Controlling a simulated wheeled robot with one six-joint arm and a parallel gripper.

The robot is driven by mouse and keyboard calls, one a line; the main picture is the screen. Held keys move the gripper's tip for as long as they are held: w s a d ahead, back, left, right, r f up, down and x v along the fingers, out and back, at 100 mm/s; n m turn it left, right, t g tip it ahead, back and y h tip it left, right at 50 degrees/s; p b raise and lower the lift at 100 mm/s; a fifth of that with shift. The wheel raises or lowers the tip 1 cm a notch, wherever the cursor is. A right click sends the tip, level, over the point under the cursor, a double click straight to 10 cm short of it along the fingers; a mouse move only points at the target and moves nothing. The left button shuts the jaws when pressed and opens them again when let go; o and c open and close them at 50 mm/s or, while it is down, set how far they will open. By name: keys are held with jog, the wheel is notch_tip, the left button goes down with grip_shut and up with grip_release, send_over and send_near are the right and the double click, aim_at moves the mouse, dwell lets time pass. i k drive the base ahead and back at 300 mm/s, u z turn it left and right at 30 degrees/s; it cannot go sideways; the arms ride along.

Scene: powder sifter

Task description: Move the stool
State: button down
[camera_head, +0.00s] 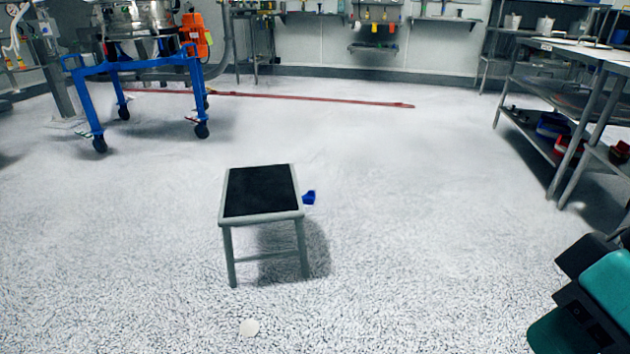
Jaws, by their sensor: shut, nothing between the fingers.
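The stool (262,190) stands upright on the floor near the middle of the head camera view. It has a black rectangular top with a light grey rim and grey legs. Its two near legs show clearly; the far legs are hidden by the top. Nothing touches the stool from my side. Teal and black parts, which look like mine, show at the bottom right corner, well apart from the stool. I see no gripper fingertips in this view.
A small blue object (309,197) shows just right of the stool. A blue wheeled frame (135,65) stands at back left. A red strip (310,98) lies on the floor behind. Metal shelving (540,130) stands at right. The floor around the stool is mostly clear.

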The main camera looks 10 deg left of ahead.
aim_at(262, 194)
jog(key=z, duration=0.05)
jog(key=i, duration=2.95)
jog(key=u, duration=3)
